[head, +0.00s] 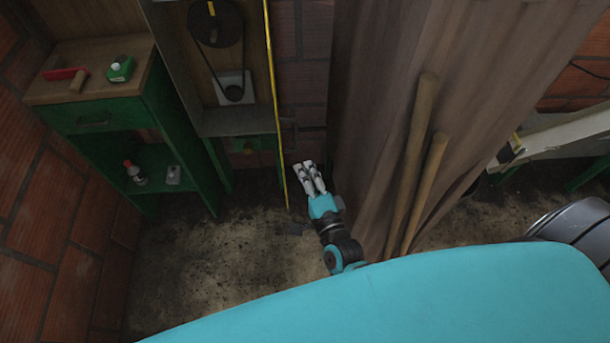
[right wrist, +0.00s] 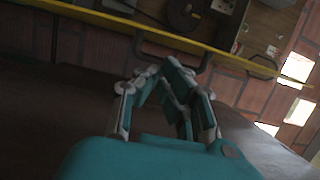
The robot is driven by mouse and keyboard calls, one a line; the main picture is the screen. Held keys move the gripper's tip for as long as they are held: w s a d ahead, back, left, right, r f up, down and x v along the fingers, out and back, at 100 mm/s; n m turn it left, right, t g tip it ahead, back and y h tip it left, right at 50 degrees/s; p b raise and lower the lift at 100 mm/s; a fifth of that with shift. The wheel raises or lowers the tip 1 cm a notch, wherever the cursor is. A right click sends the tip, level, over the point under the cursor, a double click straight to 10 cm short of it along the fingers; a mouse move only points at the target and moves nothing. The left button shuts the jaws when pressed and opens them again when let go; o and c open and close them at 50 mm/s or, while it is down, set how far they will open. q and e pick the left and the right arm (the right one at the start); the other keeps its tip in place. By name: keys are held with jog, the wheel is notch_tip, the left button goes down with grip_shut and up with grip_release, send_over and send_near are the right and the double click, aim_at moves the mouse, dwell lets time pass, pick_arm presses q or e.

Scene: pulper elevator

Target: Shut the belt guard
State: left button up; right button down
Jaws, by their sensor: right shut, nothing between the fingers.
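The belt guard (head: 275,105) stands open and shows almost edge-on in the head view as a thin yellow-edged panel. Its yellow edge (right wrist: 110,18) crosses the top of the right wrist view. A dark handle (right wrist: 172,48) sits by that edge. The open housing (head: 233,123) left of the guard exposes a large dark pulley (head: 215,22), a belt and a small pulley (head: 233,93). My right gripper (head: 304,166) is shut and empty, just right of the guard's lower part. In the right wrist view my fingers (right wrist: 163,72) point towards the handle; contact cannot be told. My left gripper is out of view.
A green cabinet (head: 95,116) at the left bears a red-and-wood tool (head: 68,77) and a green item (head: 120,68). A brown wooden partition (head: 375,110) with two leaning poles (head: 412,160) stands close right of my right arm. Dirty floor (head: 220,255) lies clear below the housing.

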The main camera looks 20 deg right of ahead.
jog(key=w, duration=0.6)
jog(key=shift+a+p, duration=0.15)
jog(key=shift+p, duration=0.15)
jog(key=shift+a, duration=0.1)
